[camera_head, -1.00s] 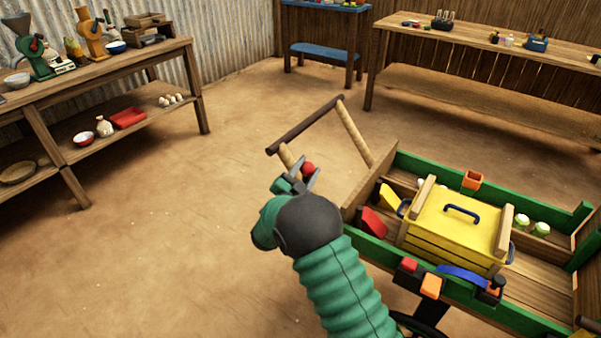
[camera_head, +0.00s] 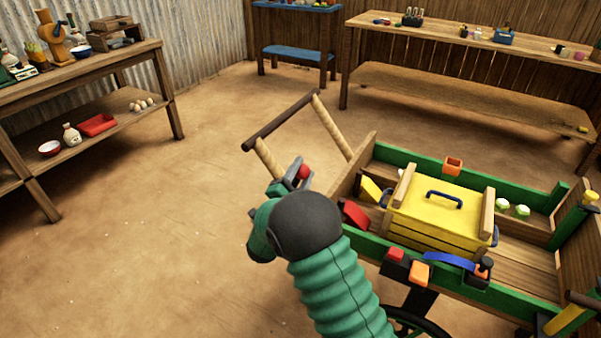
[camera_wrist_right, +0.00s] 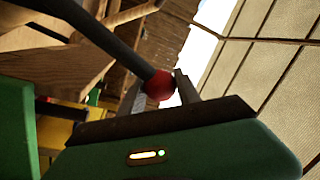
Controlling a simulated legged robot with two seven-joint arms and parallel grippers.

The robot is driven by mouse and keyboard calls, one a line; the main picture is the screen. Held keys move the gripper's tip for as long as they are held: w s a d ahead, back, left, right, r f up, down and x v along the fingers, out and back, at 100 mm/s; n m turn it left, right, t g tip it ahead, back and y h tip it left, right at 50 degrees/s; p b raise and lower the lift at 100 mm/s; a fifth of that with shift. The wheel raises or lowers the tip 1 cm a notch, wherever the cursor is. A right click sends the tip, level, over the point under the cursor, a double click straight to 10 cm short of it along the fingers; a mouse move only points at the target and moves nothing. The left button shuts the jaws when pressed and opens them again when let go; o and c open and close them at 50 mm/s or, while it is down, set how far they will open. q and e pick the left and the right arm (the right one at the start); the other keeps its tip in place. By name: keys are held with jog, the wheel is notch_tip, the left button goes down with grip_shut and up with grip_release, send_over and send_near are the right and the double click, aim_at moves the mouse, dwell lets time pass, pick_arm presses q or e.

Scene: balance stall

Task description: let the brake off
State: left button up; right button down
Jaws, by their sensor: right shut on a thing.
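The brake lever shows as a dark rod (camera_wrist_right: 105,38) ending in a red ball knob (camera_wrist_right: 160,86) in the right wrist view. In the head view only its red knob (camera_head: 303,171) shows, beside the cart's handle end. My right gripper (camera_head: 297,173) is shut on the knob, with its grey fingers on either side of it; the fingers (camera_wrist_right: 162,92) also show in the right wrist view. The lever's lower end is hidden in the head view behind my green right arm. My left gripper is not in view.
The green-sided wooden cart (camera_head: 520,287) holds a yellow box (camera_head: 440,213). Its push handle (camera_head: 282,120) rises at the back left. A shelf table (camera_head: 85,60) stands left, a long bench (camera_head: 455,45) at the back. The floor on the left is clear.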

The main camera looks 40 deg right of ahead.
jog(key=shift+s+d+f, duration=0.1)
jog(key=shift+s+d, duration=0.05)
jog(key=c, duration=1.1)
grip_release()
jog(key=shift+o, duration=1.1)
jog(key=shift+d, duration=0.1)
jog(key=p+v, duration=0.2)
jog(key=v, duration=1.5)
jog(key=shift+f+p, duration=0.15)
jog(key=shift+p, duration=0.2)
jog(key=shift+w, duration=0.25)
